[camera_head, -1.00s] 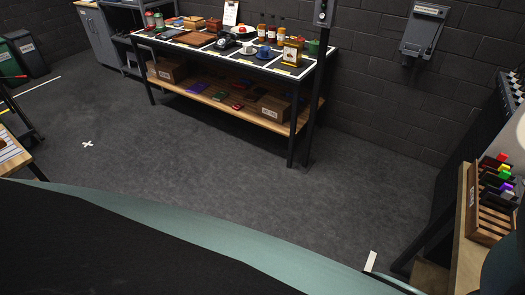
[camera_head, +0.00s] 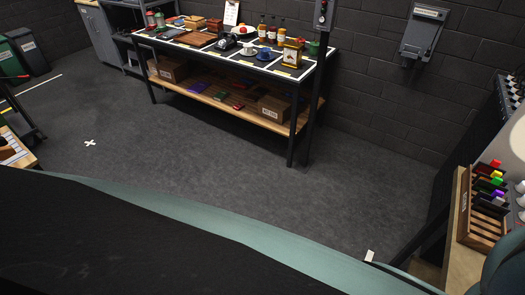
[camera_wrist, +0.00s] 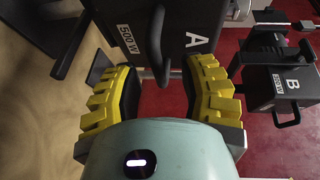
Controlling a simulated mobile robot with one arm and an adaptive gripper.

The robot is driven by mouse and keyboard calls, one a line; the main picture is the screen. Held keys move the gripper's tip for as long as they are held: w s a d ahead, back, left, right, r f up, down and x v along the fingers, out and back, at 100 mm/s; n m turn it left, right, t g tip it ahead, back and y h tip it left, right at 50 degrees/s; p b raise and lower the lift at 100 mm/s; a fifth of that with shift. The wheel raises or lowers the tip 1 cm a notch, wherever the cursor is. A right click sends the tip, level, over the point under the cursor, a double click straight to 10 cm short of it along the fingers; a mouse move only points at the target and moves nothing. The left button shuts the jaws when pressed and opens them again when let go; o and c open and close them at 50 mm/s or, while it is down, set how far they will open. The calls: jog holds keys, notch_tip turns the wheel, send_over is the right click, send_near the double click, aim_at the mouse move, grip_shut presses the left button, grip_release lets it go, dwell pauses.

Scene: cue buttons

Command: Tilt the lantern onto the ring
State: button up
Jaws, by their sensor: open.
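In the wrist view a dark grey lantern housing marked A and 500W (camera_wrist: 190,28) fills the top middle. Its dark handle (camera_wrist: 158,45) hangs down between my fingers. A second grey housing marked B (camera_wrist: 283,88), with its own handle, is at the right. My gripper (camera_wrist: 160,72) is open, with a yellow ribbed finger on each side of the A handle. I cannot tell whether either finger touches it. I cannot make out a ring. In the head view my own arm covers the bottom, and neither the gripper nor these lanterns show.
In the wrist view a red surface (camera_wrist: 265,140) lies at the right and a tan floor (camera_wrist: 40,110) at the left. In the head view a cluttered table (camera_head: 250,118) stands at the back, a rack of coloured-handled items (camera_head: 482,222) at the right. The grey floor (camera_head: 210,155) between is clear.

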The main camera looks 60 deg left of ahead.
jog(key=shift+w+a+f, duration=0.1)
jog(key=shift+w+f, duration=0.05)
jog(key=shift+w, duration=0.85)
jog(key=shift+o, duration=0.4)
jog(key=shift+s, duration=0.1)
grip_shut()
